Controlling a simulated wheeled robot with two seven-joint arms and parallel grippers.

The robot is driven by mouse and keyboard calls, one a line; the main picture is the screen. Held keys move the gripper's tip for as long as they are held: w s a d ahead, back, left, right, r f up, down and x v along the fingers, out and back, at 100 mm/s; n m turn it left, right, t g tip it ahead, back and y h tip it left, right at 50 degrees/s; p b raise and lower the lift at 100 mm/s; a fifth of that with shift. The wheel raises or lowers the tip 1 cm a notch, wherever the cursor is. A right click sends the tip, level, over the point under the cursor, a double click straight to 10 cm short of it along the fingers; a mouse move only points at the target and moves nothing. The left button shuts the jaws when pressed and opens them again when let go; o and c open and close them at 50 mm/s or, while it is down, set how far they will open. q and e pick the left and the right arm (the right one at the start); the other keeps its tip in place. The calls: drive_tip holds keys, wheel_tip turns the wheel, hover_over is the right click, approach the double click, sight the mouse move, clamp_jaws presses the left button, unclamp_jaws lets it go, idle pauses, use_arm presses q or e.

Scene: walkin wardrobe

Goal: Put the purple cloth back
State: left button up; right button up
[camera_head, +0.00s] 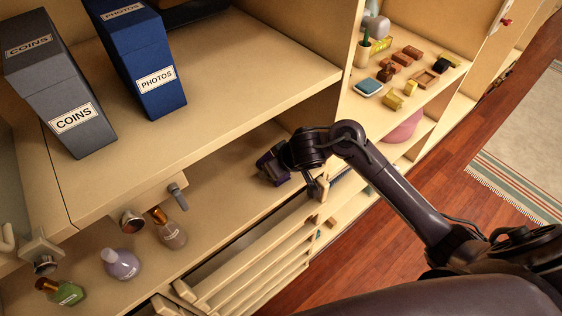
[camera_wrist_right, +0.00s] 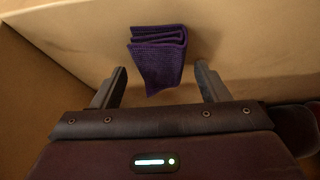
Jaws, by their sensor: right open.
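The purple cloth (camera_wrist_right: 160,55) is folded and lies on a pale wooden surface in the right wrist view. In the head view a small part of the purple cloth (camera_head: 268,168) shows on the shelf beside my right gripper, mostly hidden by it. My right gripper (camera_wrist_right: 162,70) is open, with one finger on each side of the cloth's near part and a gap on both sides. It reaches into the shelf below the box shelf in the head view (camera_head: 296,178). My left gripper is not in view.
A grey COINS box (camera_head: 75,120) and a blue PHOTOS box (camera_head: 155,85) stand on the shelf above. Several bottles, one lilac (camera_head: 121,264), stand at the lower left. Open slatted drawers (camera_head: 250,262) lie below my gripper.

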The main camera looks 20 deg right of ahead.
drive_tip(key=p+v, duration=0.4)
drive_tip(key=v, duration=0.7)
drive_tip(key=shift+s+r+p, duration=0.25)
drive_tip(key=shift+p, duration=0.1)
